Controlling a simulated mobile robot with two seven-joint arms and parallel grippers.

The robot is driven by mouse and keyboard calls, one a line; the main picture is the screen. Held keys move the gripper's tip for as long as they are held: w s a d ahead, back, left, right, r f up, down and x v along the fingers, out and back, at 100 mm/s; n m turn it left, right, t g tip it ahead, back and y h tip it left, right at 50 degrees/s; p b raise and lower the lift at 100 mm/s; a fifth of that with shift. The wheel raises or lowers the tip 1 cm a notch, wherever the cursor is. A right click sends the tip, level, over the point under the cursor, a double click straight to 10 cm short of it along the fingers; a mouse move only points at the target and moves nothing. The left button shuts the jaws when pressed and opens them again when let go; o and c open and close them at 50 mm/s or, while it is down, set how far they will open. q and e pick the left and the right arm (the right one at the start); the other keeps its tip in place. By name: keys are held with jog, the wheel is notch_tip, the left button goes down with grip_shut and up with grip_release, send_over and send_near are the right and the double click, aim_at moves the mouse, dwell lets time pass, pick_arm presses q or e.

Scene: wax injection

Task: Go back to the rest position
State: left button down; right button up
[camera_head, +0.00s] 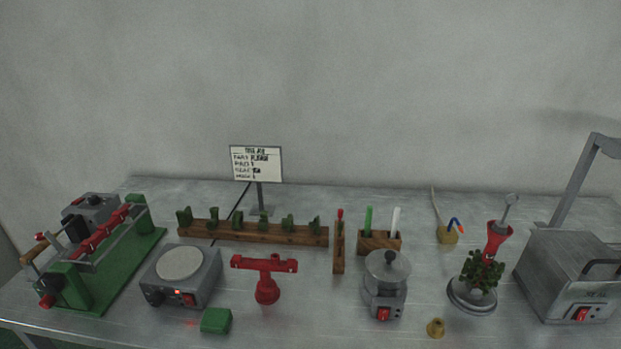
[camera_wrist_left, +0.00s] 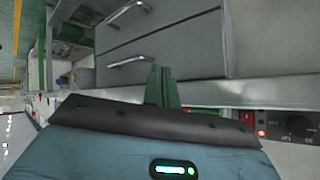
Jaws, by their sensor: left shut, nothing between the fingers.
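My left gripper (camera_wrist_left: 162,86) shows only in the left wrist view. Its green fingers are together with nothing between them. Beyond them are grey drawer fronts and the pale edge of the workbench. No part of either arm shows in the head view, and my right gripper is in neither view.
The metal workbench (camera_head: 340,335) carries a green-based machine (camera_head: 130,255), a hot plate (camera_head: 181,275), a red stand (camera_head: 266,275), a lidded pot (camera_head: 385,285), a flower tree on a base (camera_head: 480,275) and a grey box machine (camera_head: 575,275). Drawers (camera_wrist_left: 165,50) show close to the left gripper.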

pick_arm(q)
jog(key=s+f+n+y, duration=0.2)
jog(key=s+f+n, duration=0.2)
jog(key=s, duration=0.5)
jog(key=s+d+f+n+y, duration=0.1)
jog(key=s+f+n+y, duration=0.1)
jog(key=s+f+n, duration=0.3)
jog(key=s+f, duration=0.2)
jog(key=s, duration=0.2)
jog(key=shift+s+t+y, duration=0.3)
jog(key=shift+t, duration=0.1)
